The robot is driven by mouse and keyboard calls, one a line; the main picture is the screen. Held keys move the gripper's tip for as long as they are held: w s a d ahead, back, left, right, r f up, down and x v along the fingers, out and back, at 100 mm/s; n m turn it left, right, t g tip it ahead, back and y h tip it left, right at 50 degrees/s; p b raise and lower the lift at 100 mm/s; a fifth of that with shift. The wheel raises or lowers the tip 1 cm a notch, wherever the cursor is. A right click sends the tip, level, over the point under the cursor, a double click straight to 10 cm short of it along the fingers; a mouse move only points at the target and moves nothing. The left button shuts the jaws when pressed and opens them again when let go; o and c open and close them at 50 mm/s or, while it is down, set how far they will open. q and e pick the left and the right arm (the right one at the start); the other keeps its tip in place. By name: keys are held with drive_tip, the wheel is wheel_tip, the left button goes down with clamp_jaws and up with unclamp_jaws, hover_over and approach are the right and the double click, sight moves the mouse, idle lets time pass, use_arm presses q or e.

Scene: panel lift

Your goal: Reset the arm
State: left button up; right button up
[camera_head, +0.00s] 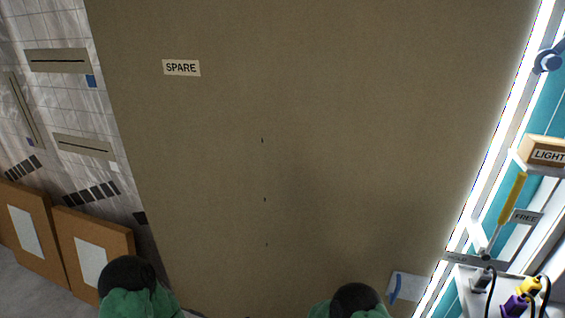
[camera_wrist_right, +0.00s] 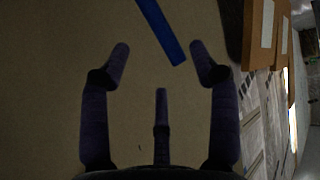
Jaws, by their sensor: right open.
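A large brown panel (camera_head: 330,110) with a white SPARE label (camera_head: 181,68) fills the middle of the head view. My right gripper (camera_wrist_right: 158,52) shows in the right wrist view, with its dark fingers spread apart and nothing between them. A plain brownish surface (camera_wrist_right: 50,60) lies behind the fingers. A blue strip (camera_wrist_right: 162,32) slants down from the top edge to between the fingertips; whether it touches them I cannot tell. Neither gripper shows in the head view. Only green and black parts of my arms show at its bottom edge.
Brown boards (camera_head: 92,243) with white sheets lean at the lower left. A white patch with a blue mark (camera_head: 407,287) is at the lower right.

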drive_tip(key=s+d+m+g+p, duration=0.1)
drive_tip(key=s+d+m+g, duration=0.6)
drive_tip(key=s+d+m, duration=0.5)
drive_tip(key=s+d, duration=0.6)
drive_tip(key=s, duration=0.4)
drive_tip(key=shift+g+h, duration=0.3)
drive_tip(key=shift+h, duration=0.1)
